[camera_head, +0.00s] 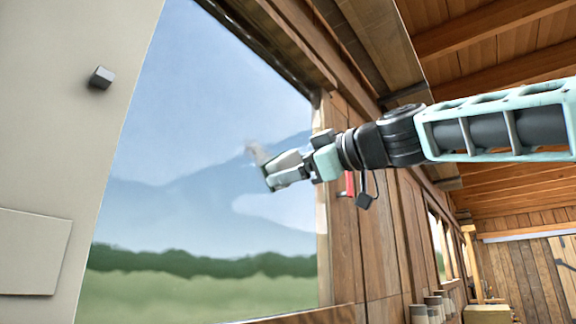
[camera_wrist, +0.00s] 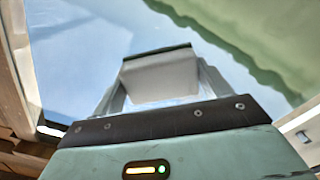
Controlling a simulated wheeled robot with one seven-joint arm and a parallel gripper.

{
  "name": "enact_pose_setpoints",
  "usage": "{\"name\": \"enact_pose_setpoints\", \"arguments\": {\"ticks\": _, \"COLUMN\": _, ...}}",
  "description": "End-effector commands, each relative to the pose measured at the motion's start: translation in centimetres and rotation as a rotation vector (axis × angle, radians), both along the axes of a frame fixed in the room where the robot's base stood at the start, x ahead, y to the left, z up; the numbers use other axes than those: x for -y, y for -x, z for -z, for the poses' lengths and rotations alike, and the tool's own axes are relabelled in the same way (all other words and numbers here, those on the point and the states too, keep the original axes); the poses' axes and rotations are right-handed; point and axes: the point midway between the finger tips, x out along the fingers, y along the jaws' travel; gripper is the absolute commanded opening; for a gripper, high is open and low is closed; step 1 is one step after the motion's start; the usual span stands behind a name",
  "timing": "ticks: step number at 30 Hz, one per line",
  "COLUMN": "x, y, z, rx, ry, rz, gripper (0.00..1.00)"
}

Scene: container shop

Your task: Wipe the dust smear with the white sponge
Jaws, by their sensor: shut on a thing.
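My gripper (camera_head: 278,170) is shut on the white sponge (camera_wrist: 160,78), a pale block with a dark green strip along its far edge in the wrist view. In the head view, the fingers hide most of the sponge. A faint grey dust smear (camera_head: 256,151) shows on the window glass (camera_head: 190,130), just above and left of the gripper tip. The sponge is in front of the glass, beside the lower part of the smear in the picture. I cannot tell whether it touches the glass. The smear is not clear in the wrist view.
A wooden wall (camera_head: 370,235) and window frame stand right of the glass. A red thing (camera_head: 350,184) shows just below my wrist. A pale panel (camera_head: 60,130) with a small dark knob (camera_head: 101,77) fills the left. Several cylindrical containers (camera_head: 432,308) stand at the lower right.

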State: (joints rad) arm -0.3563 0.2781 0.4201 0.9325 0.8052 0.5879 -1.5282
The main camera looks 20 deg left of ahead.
Motion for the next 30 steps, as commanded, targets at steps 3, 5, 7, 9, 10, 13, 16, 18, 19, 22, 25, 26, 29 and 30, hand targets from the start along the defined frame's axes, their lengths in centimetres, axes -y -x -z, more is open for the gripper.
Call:
{"name": "enact_pose_setpoints", "arguments": {"ticks": 3, "x": 0.4, "y": -1.0, "z": 0.1, "rx": -0.001, "ry": 0.0, "rz": 0.001, "gripper": 0.58}}
{"name": "enact_pose_setpoints", "arguments": {"ticks": 5, "x": 0.6, "y": -1.4, "z": 0.1, "rx": -0.001, "ry": 0.0, "rz": 0.001, "gripper": 0.58}}
{"name": "enact_pose_setpoints", "arguments": {"ticks": 7, "x": 0.7, "y": -1.6, "z": 0.1, "rx": -0.001, "ry": 0.0, "rz": 0.0, "gripper": 0.58}}
{"name": "enact_pose_setpoints", "arguments": {"ticks": 9, "x": 0.8, "y": -1.8, "z": 0.1, "rx": 0.0, "ry": 0.0, "rz": 0.0, "gripper": 0.58}}
{"name": "enact_pose_setpoints", "arguments": {"ticks": 10, "x": 0.8, "y": -1.8, "z": 0.1, "rx": 0.0, "ry": 0.0, "rz": 0.0, "gripper": 0.58}}
{"name": "enact_pose_setpoints", "arguments": {"ticks": 13, "x": 0.9, "y": -1.7, "z": 0.2, "rx": 0.0, "ry": -0.001, "rz": -0.001, "gripper": 0.58}}
{"name": "enact_pose_setpoints", "arguments": {"ticks": 16, "x": 0.8, "y": -1.6, "z": 0.0, "rx": 0.0, "ry": 0.0, "rz": 0.0, "gripper": 0.58}}
{"name": "enact_pose_setpoints", "arguments": {"ticks": 18, "x": 0.7, "y": -1.3, "z": 0.1, "rx": 0.001, "ry": 0.001, "rz": -0.001, "gripper": 0.58}}
{"name": "enact_pose_setpoints", "arguments": {"ticks": 19, "x": 0.6, "y": -1.1, "z": 0.1, "rx": 0.002, "ry": 0.001, "rz": -0.001, "gripper": 0.58}}
{"name": "enact_pose_setpoints", "arguments": {"ticks": 22, "x": 0.2, "y": -0.4, "z": 0.1, "rx": 0.0, "ry": 0.0, "rz": -0.001, "gripper": 0.58}}
{"name": "enact_pose_setpoints", "arguments": {"ticks": 25, "x": -0.2, "y": 0.4, "z": 0.1, "rx": 0.002, "ry": 0.001, "rz": -0.002, "gripper": 0.58}}
{"name": "enact_pose_setpoints", "arguments": {"ticks": 26, "x": -0.3, "y": 0.7, "z": 0.1, "rx": 0.001, "ry": 0.001, "rz": -0.002, "gripper": 0.58}}
{"name": "enact_pose_setpoints", "arguments": {"ticks": 29, "x": -0.7, "y": 1.3, "z": 0.1, "rx": 0.002, "ry": 0.001, "rz": -0.001, "gripper": 0.58}}
{"name": "enact_pose_setpoints", "arguments": {"ticks": 30, "x": -0.8, "y": 1.5, "z": 0.1, "rx": 0.001, "ry": 0.0, "rz": -0.001, "gripper": 0.58}}
